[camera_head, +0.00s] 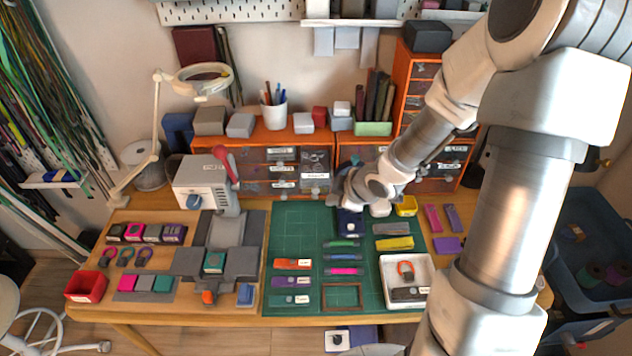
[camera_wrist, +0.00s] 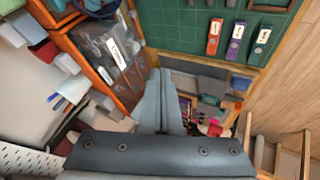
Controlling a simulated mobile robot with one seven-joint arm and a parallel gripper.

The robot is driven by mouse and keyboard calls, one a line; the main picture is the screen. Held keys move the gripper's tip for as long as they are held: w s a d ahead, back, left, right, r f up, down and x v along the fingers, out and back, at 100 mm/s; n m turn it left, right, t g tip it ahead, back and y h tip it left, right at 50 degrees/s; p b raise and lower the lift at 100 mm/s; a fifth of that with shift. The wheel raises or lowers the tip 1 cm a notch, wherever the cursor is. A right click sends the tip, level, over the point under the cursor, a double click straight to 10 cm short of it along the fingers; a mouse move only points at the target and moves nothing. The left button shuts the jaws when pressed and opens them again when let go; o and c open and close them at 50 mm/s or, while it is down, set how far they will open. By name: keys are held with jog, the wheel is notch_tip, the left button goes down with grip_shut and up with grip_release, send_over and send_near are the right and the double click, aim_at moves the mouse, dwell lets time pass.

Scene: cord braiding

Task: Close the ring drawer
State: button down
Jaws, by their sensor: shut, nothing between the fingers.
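The orange drawer cabinet (camera_head: 258,133) stands at the back of the table, with clear-fronted, white-labelled drawers. A drawer (camera_head: 316,162) at its right side seems to stick out past its neighbours; I cannot read its label surely as the ring drawer's. My gripper (camera_head: 337,200) is low over the back of the green mat, just right of this drawer. In the wrist view my gripper (camera_wrist: 160,74) has its grey fingers together and empty. A labelled clear drawer front (camera_wrist: 112,58) shows left of the fingers there; I cannot tell whether they touch it.
The green cutting mat (camera_head: 300,222) bears several labelled coloured pieces. A grey machine with a red-knobbed lever (camera_head: 221,158) stands to the left. A white tray (camera_head: 391,302) lies at the right front. A pen cup (camera_head: 274,115) and boxes stand on the cabinet. The mat's left back is clear.

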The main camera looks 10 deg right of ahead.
aim_at(317, 163)
jog(key=w+a+f+b, duration=0.1)
jog(key=w+f+b, duration=0.1)
jog(key=w+f, duration=0.5)
jog(key=shift+w+a+f, duration=0.25)
jog(key=shift+w+f, duration=0.15)
jog(key=shift+w, duration=0.8)
jog(key=w+p, duration=0.2)
jog(key=w, duration=0.1)
jog(key=w+d+p, duration=0.1)
jog(key=w+p, duration=0.2)
jog(key=w, duration=0.1)
jog(key=w+d+p, duration=0.1)
jog(key=w+p, duration=0.2)
jog(key=w, duration=0.1)
jog(key=shift+r, duration=0.15)
jog(key=shift+w+d+p, duration=0.25)
jog(key=shift+w+p, duration=0.05)
jog(key=shift+w, duration=0.2)
